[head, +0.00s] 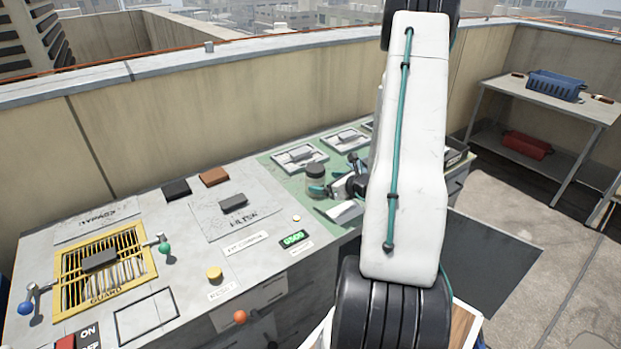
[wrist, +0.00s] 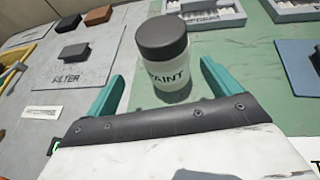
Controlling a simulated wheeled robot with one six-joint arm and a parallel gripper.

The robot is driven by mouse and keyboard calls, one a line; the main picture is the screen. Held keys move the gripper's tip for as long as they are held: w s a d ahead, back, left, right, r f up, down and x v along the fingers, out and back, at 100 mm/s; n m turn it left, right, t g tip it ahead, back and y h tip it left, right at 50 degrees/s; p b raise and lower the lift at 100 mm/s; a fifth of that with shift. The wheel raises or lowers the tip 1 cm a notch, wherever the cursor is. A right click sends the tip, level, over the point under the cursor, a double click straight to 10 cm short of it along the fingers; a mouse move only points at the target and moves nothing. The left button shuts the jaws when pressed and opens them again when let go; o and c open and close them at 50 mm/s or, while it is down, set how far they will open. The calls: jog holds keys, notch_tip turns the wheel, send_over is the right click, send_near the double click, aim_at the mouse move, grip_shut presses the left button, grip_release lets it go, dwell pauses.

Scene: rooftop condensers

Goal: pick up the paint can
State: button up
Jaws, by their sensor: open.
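The paint can (wrist: 168,75) is a pale jar with a dark grey lid and the word PAINT on its side. It stands upright on the green part of the counter. In the head view the paint can (head: 315,177) is beside my gripper (head: 328,198), partly hidden by it. In the wrist view my gripper (wrist: 162,84) is open, with one teal finger on each side of the can's near side. The can is a little beyond the fingertips or just between them; I cannot tell whether they touch it.
Shallow trays (head: 298,156) lie behind the can on the green mat (head: 284,178). To the left are a filter panel (head: 225,215), black and brown blocks (head: 213,177), and a yellow guard grille (head: 105,268). A side table (head: 545,97) with a blue crate (head: 556,85) stands at right.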

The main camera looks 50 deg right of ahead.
aim_at(315, 178)
jog(key=x, duration=0.4)
jog(key=d+x, duration=0.1)
jog(key=x, duration=0.2)
jog(key=shift+r, duration=0.15)
jog(key=c, duration=1.3)
jog(key=shift+r, duration=0.15)
